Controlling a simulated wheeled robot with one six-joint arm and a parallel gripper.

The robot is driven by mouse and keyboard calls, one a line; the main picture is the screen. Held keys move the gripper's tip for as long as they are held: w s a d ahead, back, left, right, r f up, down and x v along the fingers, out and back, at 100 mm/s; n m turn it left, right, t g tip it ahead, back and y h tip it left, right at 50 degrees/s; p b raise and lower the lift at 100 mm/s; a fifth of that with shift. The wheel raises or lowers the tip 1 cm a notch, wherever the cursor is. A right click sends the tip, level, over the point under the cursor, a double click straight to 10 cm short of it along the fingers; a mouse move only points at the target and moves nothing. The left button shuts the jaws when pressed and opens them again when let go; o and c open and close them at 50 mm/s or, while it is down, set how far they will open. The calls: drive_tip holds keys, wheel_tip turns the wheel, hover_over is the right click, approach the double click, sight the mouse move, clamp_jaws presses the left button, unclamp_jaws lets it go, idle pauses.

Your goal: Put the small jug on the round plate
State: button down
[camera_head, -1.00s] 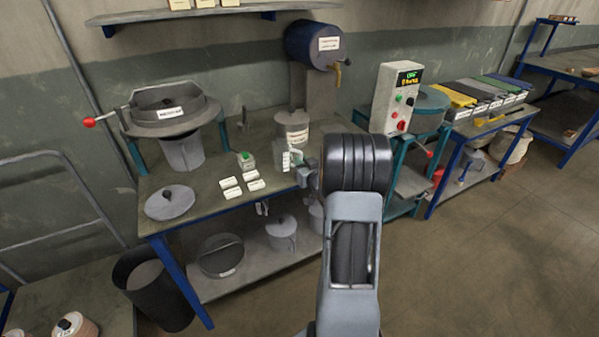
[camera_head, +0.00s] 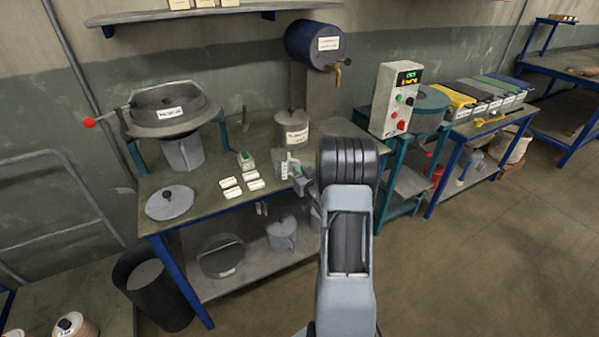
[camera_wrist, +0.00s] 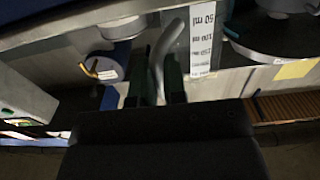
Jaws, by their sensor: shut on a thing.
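The small jug (camera_head: 283,163) is clear with a white label. In the head view it is at the right part of the workbench, just in front of a lidded pot. In the wrist view the jug's label (camera_wrist: 203,38) shows "50 ml". My gripper (camera_head: 298,184) is at the jug's right side; in the wrist view its two dark green fingers (camera_wrist: 158,82) are shut on the jug's curved handle. Whether the jug's base touches the bench is unclear. A round grey disc with a dark knob (camera_head: 170,203) lies at the bench's front left; I cannot tell if it is the round plate.
The lidded pot (camera_head: 292,127) stands behind the jug. Several white labelled blocks (camera_head: 230,183) and a small green-topped box (camera_head: 245,160) lie to its left. A large round hopper (camera_head: 172,108) stands at the back left. A control box (camera_head: 395,100) stands to the right.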

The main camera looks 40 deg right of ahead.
drive_tip(key=c, duration=1.2)
unclamp_jaws()
drive_tip(key=shift+f, duration=0.1)
drive_tip(key=shift+r+p, duration=0.3)
drive_tip(key=shift+p, duration=0.1)
drive_tip(key=s+a+b, duration=0.2)
drive_tip(key=s, duration=0.9)
drive_tip(key=s+a+r+g, duration=0.1)
drive_tip(key=s+a+g, duration=0.1)
drive_tip(key=a, duration=0.4)
drive_tip(key=s+a+r+g, duration=0.2)
drive_tip(key=a+g, duration=0.3)
drive_tip(key=a, duration=0.1)
drive_tip(key=s+a+r+g, duration=0.1)
drive_tip(key=s+a+g, duration=0.1)
drive_tip(key=a+g, duration=0.2)
drive_tip(key=shift+a+r+n+y, duration=0.15)
drive_tip(key=shift+a+r+y, duration=0.05)
drive_tip(key=shift+a, duration=0.35)
drive_tip(key=shift+a+r+n+y, duration=0.15)
drive_tip(key=shift+a+y, duration=0.05)
drive_tip(key=shift+a, duration=0.35)
drive_tip(key=shift+o, duration=0.4)
drive_tip(key=s+a+r+n+g+y, duration=0.1)
drive_tip(key=s+a+g+y, duration=0.1)
drive_tip(key=s+a, duration=0.5)
drive_tip(key=shift+s+g, duration=0.5)
drive_tip(key=shift+g, duration=0.3)
